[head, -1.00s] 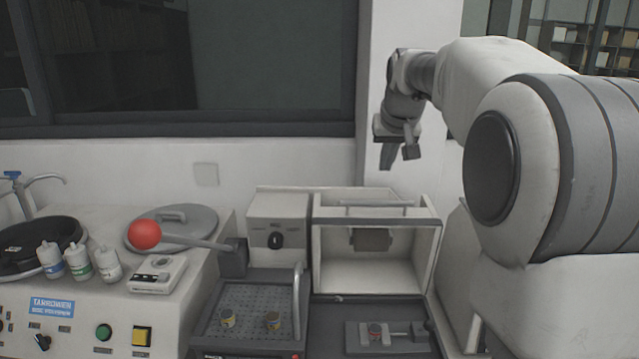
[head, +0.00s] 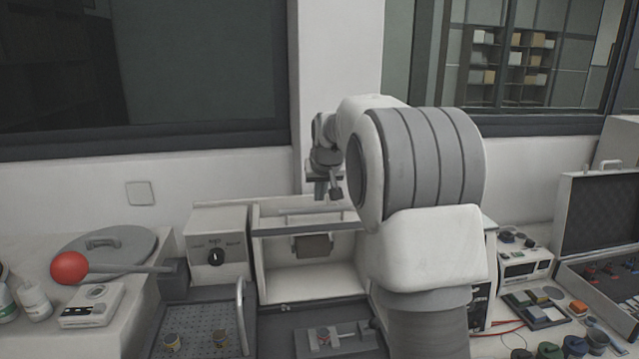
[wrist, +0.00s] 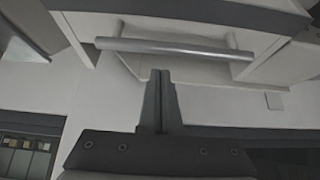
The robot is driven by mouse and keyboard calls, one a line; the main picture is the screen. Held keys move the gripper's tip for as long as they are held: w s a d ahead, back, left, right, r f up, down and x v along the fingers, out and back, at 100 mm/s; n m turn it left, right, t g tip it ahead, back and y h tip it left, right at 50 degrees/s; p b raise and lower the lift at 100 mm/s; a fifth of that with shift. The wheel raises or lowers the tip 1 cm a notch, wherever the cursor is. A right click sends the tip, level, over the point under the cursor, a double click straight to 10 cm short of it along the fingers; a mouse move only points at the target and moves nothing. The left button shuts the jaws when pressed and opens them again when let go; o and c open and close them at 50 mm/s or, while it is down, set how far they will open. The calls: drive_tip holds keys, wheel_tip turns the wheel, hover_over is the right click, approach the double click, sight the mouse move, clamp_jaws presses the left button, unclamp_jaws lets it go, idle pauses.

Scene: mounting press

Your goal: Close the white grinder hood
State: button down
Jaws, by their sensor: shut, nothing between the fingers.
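The white grinder hood (head: 264,257) stands at the back of the bench with its front open; its dark inside fitting shows. Its grey bar handle (head: 290,212) runs across near the top, and my arm covers the hood's right part. In the wrist view the handle (wrist: 175,47) crosses the upper middle, in front of the white hood body. My gripper (head: 328,192) is above and behind the handle in the head view. In the wrist view my gripper's fingers (wrist: 160,78) are together, empty, with tips just short of the bar and apart from it as far as I can tell.
A control box with a knob (head: 215,257) stands left of the hood. A lever with a red ball (head: 69,268) and a grey round lid (head: 105,243) are further left. A clamp fixture (head: 324,339) sits below the opening. An open case (head: 612,215) stands right.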

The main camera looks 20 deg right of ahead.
drive_tip(key=shift+s+a+f, duration=0.15)
drive_tip(key=shift+s+f, duration=0.15)
drive_tip(key=shift+s, duration=0.45)
drive_tip(key=shift+s+f, duration=0.1)
